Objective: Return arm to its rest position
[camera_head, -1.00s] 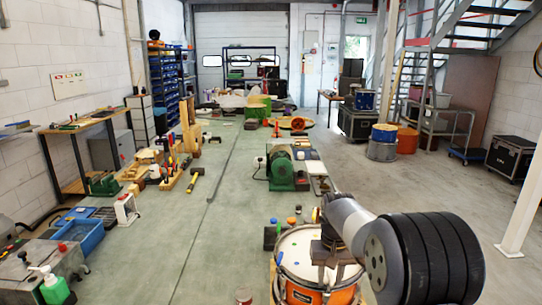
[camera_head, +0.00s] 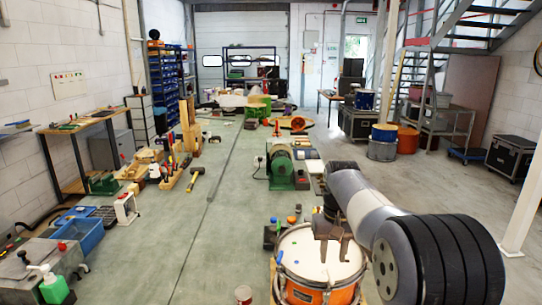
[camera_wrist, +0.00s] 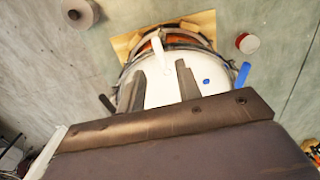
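My gripper (camera_head: 334,248) hangs over the white head of the orange drum (camera_head: 297,258) at the bottom of the head view. Its two fingers are apart, with nothing between them. In the wrist view the fingers (camera_wrist: 160,88) also stand apart, with the white drumhead (camera_wrist: 160,97) beyond them. My arm reaches in from the lower right of the head view. Whether the fingertips touch the drum cannot be told.
The drum sits on a wooden board (camera_wrist: 199,22). A red-topped can (camera_head: 243,295) stands left of it, and small coloured-capped items (camera_head: 291,220) lie behind it. A green machine (camera_head: 281,168) stands farther back.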

